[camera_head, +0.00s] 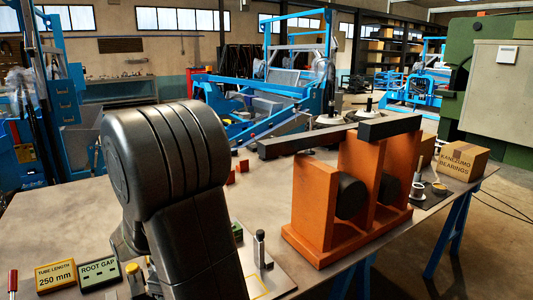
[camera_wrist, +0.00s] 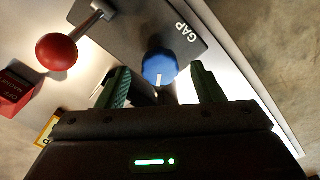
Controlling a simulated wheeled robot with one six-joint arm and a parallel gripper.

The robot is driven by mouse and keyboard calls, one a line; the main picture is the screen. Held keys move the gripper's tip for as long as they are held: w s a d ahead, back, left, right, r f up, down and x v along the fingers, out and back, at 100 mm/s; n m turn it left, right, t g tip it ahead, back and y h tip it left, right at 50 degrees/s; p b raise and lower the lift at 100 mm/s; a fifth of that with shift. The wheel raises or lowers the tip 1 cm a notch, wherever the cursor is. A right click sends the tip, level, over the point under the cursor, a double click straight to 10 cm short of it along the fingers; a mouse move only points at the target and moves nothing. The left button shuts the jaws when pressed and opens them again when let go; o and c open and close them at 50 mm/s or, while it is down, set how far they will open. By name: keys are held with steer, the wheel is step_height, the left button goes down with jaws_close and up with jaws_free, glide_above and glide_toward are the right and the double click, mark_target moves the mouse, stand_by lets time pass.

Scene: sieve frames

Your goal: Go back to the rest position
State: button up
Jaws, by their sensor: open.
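My gripper (camera_wrist: 160,68) shows in the wrist view with its two green fingers apart. A round blue knob with a white mark (camera_wrist: 160,68) shows in the gap between the fingertips, on or by a dark plate lettered GAP (camera_wrist: 140,25). Something dark shows below the knob between the fingers; I cannot tell what it is. I see nothing clamped by the fingers. In the head view my black arm fills the left foreground and hides part of the table, and my gripper is not visible there.
A red ball on a lever (camera_wrist: 57,52) and a red block (camera_wrist: 14,93) are left of my gripper. On the table (camera_head: 55,220) stand an orange stand (camera_head: 308,205), a cardboard box (camera_head: 462,162), and signs reading 250 mm (camera_head: 56,275) and ROOT GAP (camera_head: 99,272). The table's left is mostly clear.

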step_height(320, 180, down, 2)
steer(key=shift+f, duration=0.1)
steer(key=shift+r+m, duration=0.25)
steer(key=shift+m, duration=0.95)
steer(key=m, duration=0.6)
steer(key=shift+m+b, duration=0.3)
steer(key=shift+m, duration=0.1)
steer(key=m, duration=0.5)
steer(key=shift+s+a, duration=0.1)
steer(key=m+b, duration=0.1)
steer(key=m, duration=0.4)
steer(key=shift+m, duration=0.4)
